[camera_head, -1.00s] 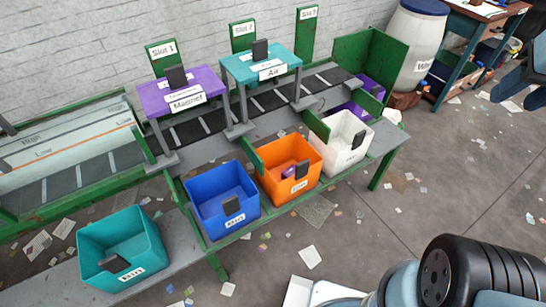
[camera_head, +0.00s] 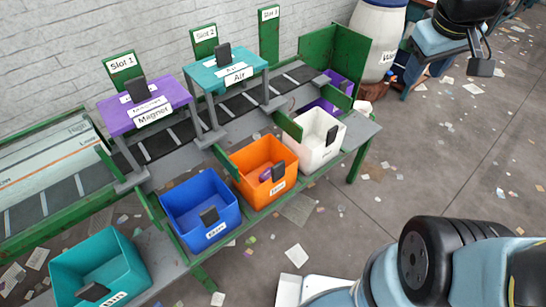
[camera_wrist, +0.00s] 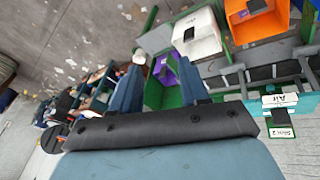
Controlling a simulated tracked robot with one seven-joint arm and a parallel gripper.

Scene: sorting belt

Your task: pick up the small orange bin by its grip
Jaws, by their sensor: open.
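The small orange bin (camera_head: 248,188) stands upright on the grey rack between the blue bin and the white bin. Its dark grip (camera_head: 278,171) is on the front wall above a white label, and a small purple item (camera_head: 266,174) lies inside. In the wrist view the orange bin (camera_wrist: 270,24) shows at the top right, partly cut off, with its dark grip (camera_wrist: 257,5) at the edge. My gripper (camera_wrist: 158,82) is open and empty, its two blue-grey fingers apart. It is well away from the bin. In the head view my arm's end is at the top right.
A blue bin (camera_head: 184,213), a white bin (camera_head: 310,158) and a teal bin (camera_head: 127,282) share the rack. Purple (camera_head: 118,120) and teal (camera_head: 205,75) stands rise over the belt behind. A barrel (camera_head: 378,35) stands at the back. Floor in front is open, with scattered scraps.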

